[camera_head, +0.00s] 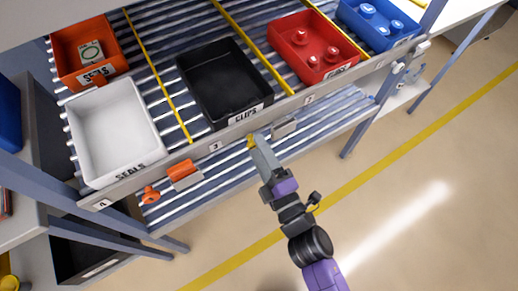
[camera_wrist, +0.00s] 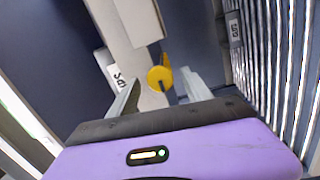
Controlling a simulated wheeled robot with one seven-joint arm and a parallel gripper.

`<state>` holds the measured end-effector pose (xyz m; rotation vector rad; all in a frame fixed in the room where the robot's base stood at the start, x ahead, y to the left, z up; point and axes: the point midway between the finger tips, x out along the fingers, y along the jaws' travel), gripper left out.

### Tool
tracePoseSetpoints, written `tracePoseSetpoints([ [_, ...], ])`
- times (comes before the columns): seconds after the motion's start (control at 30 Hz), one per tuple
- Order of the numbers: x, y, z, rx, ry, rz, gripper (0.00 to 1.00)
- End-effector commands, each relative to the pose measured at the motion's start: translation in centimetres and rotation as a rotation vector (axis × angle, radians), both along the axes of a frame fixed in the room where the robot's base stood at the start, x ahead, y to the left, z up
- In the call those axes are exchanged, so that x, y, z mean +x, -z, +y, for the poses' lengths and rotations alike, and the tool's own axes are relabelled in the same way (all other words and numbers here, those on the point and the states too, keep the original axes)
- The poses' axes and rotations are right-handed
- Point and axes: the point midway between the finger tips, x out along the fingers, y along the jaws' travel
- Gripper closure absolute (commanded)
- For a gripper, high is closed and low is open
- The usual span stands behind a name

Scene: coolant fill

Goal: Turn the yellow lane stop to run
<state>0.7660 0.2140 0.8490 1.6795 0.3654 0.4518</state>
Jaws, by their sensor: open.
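The yellow lane stop (camera_wrist: 160,78) shows in the wrist view as a round knob with a short arm, on the pale rack rail (camera_wrist: 128,30). In the head view only a small yellow part of it (camera_head: 251,141) shows at the rack's front rail, below the black bin. My gripper (camera_wrist: 160,76) is open, with one finger on each side of the yellow knob. I cannot tell whether the fingers touch it. In the head view my gripper (camera_head: 254,142) reaches up to the rail and hides most of the stop.
The rack holds a white bin (camera_head: 112,135), a black CLIPS bin (camera_head: 226,85), a red bin (camera_head: 312,48), a blue bin (camera_head: 378,22) and an orange bin (camera_head: 88,50). An orange knob (camera_head: 150,195) and orange block (camera_head: 184,174) sit left along the rail. The floor in front is clear.

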Motion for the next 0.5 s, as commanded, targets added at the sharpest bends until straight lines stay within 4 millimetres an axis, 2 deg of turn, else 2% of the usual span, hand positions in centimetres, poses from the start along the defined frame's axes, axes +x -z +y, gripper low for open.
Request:
tracePoseSetpoints([
  [0.3,-4.1,0.7,-2.3,-0.001,0.001,0.003,0.42],
  [0.5,-6.0,0.8,-3.3,-0.002,0.0,0.001,0.42],
])
